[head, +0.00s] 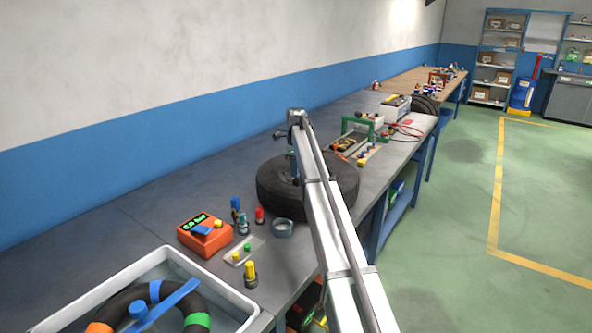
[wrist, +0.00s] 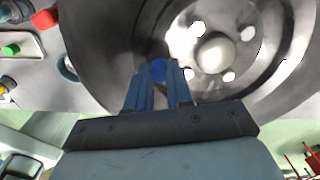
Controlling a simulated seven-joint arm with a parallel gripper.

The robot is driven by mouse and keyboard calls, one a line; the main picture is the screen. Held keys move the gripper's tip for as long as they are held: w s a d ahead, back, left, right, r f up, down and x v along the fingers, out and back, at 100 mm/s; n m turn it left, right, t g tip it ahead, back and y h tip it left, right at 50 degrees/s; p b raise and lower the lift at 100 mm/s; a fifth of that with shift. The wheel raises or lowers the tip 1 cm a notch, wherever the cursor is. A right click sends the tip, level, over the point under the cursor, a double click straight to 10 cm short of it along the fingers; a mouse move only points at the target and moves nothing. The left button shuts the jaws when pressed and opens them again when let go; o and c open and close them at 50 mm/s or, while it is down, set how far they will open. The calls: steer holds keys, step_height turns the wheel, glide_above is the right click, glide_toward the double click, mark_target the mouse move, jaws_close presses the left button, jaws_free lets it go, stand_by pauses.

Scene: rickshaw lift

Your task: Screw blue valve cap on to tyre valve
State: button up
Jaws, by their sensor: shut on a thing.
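The tyre (head: 275,186) lies flat on the grey workbench, and its wheel (wrist: 200,30) fills much of the wrist view. My gripper (head: 296,176) is over the tyre in the head view. In the wrist view my gripper (wrist: 160,76) has its blue fingers shut on the blue valve cap (wrist: 158,69), which shows between the fingertips near the rim. The tyre valve is hidden behind the cap and fingers, so I cannot tell whether the cap touches it.
An orange device (head: 205,236), a small tray (head: 243,250) with coloured caps, a grey ring (head: 283,227) and a red-capped piece (head: 259,214) stand left of the tyre. A white tub (head: 165,270) is at the front. A green frame (head: 360,125) stands beyond the tyre.

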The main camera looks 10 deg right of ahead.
steer(key=shift+m, duration=1.4)
steer(key=o, duration=0.6)
steer(key=n, duration=0.8)
steer(key=shift+n, duration=0.4)
steer(key=n, duration=0.4)
steer(key=shift+n, duration=0.4)
steer(key=n, duration=0.4)
